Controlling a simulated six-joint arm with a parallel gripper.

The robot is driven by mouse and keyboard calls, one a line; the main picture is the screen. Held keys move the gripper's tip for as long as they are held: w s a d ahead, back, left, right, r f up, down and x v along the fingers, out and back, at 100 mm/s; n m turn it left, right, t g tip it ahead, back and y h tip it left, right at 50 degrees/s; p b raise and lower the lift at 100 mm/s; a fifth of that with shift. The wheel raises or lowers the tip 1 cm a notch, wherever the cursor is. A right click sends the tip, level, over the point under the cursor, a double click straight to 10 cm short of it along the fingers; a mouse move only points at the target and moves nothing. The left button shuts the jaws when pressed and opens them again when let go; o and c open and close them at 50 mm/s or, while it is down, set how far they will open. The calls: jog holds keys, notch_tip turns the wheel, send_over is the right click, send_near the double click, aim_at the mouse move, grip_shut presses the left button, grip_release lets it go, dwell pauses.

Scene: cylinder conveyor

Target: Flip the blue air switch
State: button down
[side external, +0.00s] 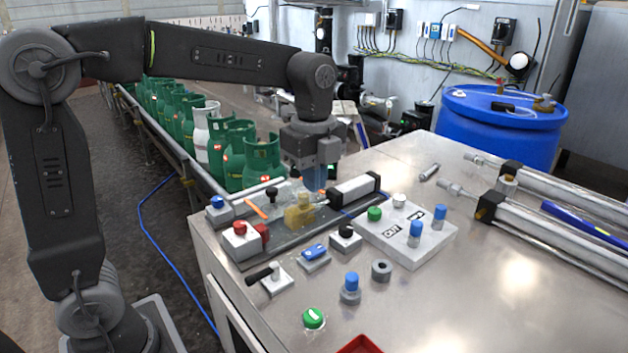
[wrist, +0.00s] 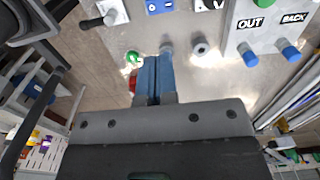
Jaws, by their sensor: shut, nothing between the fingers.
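A flat blue switch (side external: 314,252) sits on a small grey base on the metal bench. It shows at the top edge of the wrist view (wrist: 158,5). A round blue knob (side external: 351,281) stands on a grey post nearer the camera. The pictures do not label either as the air switch. My gripper (side external: 314,190) points down above the bench, behind the flat blue switch in the side view and apart from it. In the wrist view its bluish fingers (wrist: 152,62) are together and empty, and overlap the area beside the grey post (wrist: 167,46).
A grey ring (side external: 381,270), a black knob box (side external: 345,238), a black lever switch (side external: 270,279) and a green button (side external: 313,319) stand close by. A labelled panel (side external: 432,246) with blue knobs is to the right. Green gas bottles (side external: 262,163) line the conveyor behind.

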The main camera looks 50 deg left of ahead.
aim_at(319, 248)
jog(key=shift+w+r, duration=0.1)
jog(key=shift+w, duration=0.55)
notch_tip(319, 248, down, 14)
jog(key=shift+f, duration=0.1)
dwell(0.4)
